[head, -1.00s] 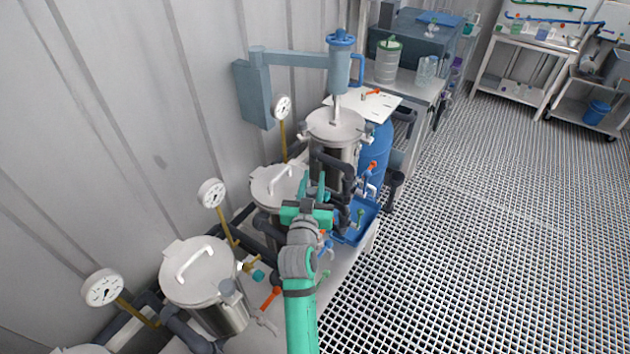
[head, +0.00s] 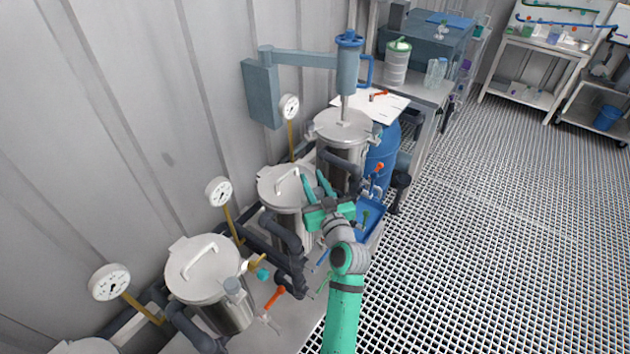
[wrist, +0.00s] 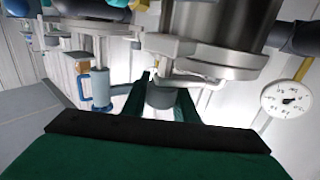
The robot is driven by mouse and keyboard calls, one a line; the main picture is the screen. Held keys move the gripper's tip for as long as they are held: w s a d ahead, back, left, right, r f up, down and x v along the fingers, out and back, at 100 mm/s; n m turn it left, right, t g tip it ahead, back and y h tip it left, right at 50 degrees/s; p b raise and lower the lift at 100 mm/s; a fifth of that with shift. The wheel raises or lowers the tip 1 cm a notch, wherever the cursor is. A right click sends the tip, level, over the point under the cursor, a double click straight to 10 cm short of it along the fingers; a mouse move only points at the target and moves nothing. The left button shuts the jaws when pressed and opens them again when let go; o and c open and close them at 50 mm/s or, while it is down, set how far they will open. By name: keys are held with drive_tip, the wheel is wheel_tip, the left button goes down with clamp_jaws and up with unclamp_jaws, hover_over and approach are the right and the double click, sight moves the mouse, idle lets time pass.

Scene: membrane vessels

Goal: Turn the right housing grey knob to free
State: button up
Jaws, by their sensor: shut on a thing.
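My gripper (head: 315,176) reaches between the middle steel housing (head: 282,190) and the back steel housing (head: 340,128) in the head view. In the wrist view, my green fingers (wrist: 166,90) stand on both sides of a grey knob (wrist: 160,95) and are shut on it. The knob sits close to a steel vessel (wrist: 222,60) with a light bent handle beside it. In the head view the held knob is hidden by my fingers. I cannot tell from the wrist view how far the knob is turned.
Another lidded housing (head: 205,268) stands nearer, with an orange-handled valve (head: 274,297). Dark pipes (head: 285,235) and round gauges (head: 219,191) surround the vessels. Open grating floor (head: 480,230) is on the right.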

drive_tip(key=n+g+y, duration=0.1)
drive_tip(key=y, duration=0.1)
drive_tip(key=a+n+g+y, duration=0.1)
drive_tip(key=n+g+y, duration=0.2)
drive_tip(key=n+y, duration=0.1)
drive_tip(key=y, duration=0.1)
drive_tip(key=shift+s+a, duration=0.15)
drive_tip(key=shift+s, duration=0.25)
drive_tip(key=shift+s+a+f+n+g+y, duration=0.1)
drive_tip(key=shift+s+a+n+g+y, duration=0.1)
drive_tip(key=shift+n+g+y, duration=0.65)
drive_tip(key=shift+s+a+r+n+g+y, duration=0.2)
drive_tip(key=shift+n+g+y, duration=0.3)
drive_tip(key=shift+g, duration=0.5)
drive_tip(key=shift+s+a+f+n+g+y, duration=0.1)
drive_tip(key=shift+s+f+n+g+y, duration=0.15)
drive_tip(key=shift+n+g+y, duration=0.5)
drive_tip(key=shift+g, duration=0.3)
drive_tip(key=o, duration=1.1)
drive_tip(key=shift+c, duration=0.2)
drive_tip(key=v, duration=1)
drive_tip(key=shift+s+d+r, duration=0.2)
drive_tip(key=shift+d, duration=0.2)
drive_tip(key=shift+a, duration=0.1)
